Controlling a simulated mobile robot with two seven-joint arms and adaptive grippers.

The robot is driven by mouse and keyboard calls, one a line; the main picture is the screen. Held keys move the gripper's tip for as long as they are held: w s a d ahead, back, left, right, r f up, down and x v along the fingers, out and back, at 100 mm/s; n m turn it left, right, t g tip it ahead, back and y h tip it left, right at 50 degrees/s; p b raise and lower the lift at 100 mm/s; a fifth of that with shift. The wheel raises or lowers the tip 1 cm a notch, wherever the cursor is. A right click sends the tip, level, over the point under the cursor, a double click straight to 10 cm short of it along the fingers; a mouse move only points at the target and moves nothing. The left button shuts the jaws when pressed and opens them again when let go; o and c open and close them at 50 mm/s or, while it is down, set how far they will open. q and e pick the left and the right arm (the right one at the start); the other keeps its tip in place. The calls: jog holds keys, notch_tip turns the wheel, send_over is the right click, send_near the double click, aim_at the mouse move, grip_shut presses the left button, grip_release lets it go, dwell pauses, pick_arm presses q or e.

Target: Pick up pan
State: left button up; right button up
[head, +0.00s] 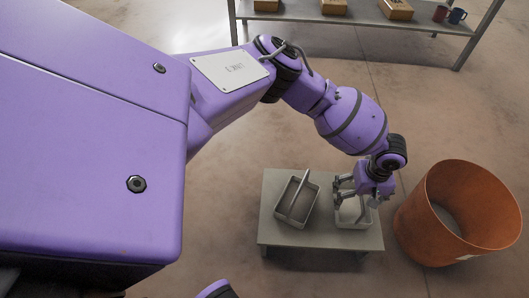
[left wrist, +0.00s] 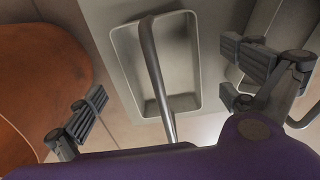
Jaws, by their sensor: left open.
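Two grey metal rectangular pans, each with a bar handle across it, sit on a low grey table. One pan (head: 290,214) is on the left of the tabletop. The other pan (head: 352,222) is on the right, partly hidden by my left gripper (head: 343,190). In the left wrist view, a pan (left wrist: 182,80) with its bar handle (left wrist: 153,68) lies between the spread fingers of my left gripper (left wrist: 172,90). The gripper is open and empty, with gaps on both sides of the handle. My right gripper is not in view.
The low table (head: 320,240) has a narrow bare front strip. A large orange-brown round bin (head: 420,215) stands close to its right. A shelf (head: 370,22) at the back holds several boxes and two mugs. The floor between is clear.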

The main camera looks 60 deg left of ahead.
aim_at(350, 209)
pick_arm(q)
jog(key=f+b, duration=0.2)
jog(key=f, duration=0.1)
jog(key=f+b, duration=0.1)
jog(key=f, duration=0.1)
jog(key=shift+w+a+f+b, duration=0.1)
jog(key=shift+w+a+b, duration=0.15)
jog(key=shift+b, duration=0.05)
jog(key=c, duration=1.3)
